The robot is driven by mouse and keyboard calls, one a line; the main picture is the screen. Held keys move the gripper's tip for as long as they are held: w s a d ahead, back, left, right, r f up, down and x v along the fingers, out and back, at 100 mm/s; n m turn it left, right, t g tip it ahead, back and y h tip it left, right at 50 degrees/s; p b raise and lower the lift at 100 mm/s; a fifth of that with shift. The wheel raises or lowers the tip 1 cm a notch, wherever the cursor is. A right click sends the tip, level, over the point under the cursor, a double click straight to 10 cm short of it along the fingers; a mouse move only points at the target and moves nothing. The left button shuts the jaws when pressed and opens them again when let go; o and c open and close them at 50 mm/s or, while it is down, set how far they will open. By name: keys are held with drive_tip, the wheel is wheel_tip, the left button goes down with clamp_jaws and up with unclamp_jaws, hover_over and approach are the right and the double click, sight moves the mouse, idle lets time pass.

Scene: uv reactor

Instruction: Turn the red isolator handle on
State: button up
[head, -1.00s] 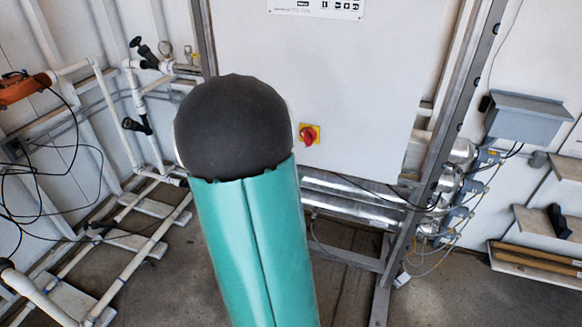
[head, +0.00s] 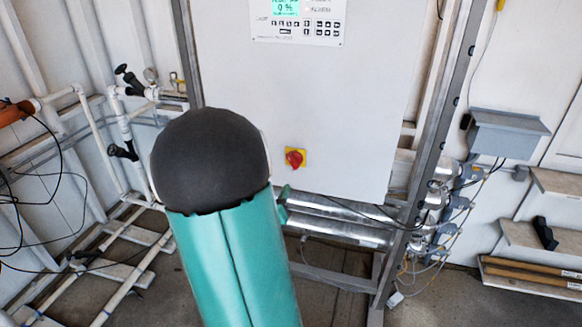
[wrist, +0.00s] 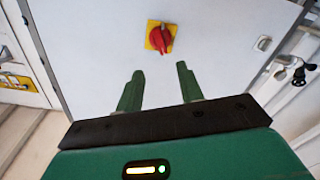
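The red isolator handle (head: 294,158) sits on a yellow square plate low on the white cabinet front (head: 350,110). The handle also shows in the wrist view (wrist: 159,40), top centre, ahead of my fingers, its grip a little tilted from upright. My gripper (wrist: 157,85) has two green fingers, apart, with nothing between them. The fingertips are short of the handle and not touching it. In the head view my arm hides most of the gripper; a bit of green shows at its right edge.
A metal frame post (head: 425,150) stands right of the cabinet, with silver pipes (head: 340,222) below. White pipework (head: 100,150) and black cables are on the left. A grey box (head: 507,133) and shelves (head: 560,230) are on the right wall.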

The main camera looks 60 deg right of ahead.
sight(292, 164)
drive_tip(key=shift+n, duration=0.5)
drive_tip(key=d, duration=0.4)
drive_tip(key=w+d, duration=0.1)
drive_tip(key=d, duration=0.4)
drive_tip(key=w+d, duration=0.1)
drive_tip(key=d, duration=0.3)
drive_tip(key=shift+d, duration=0.35)
drive_tip(key=shift+w, duration=0.1)
clamp_jaws()
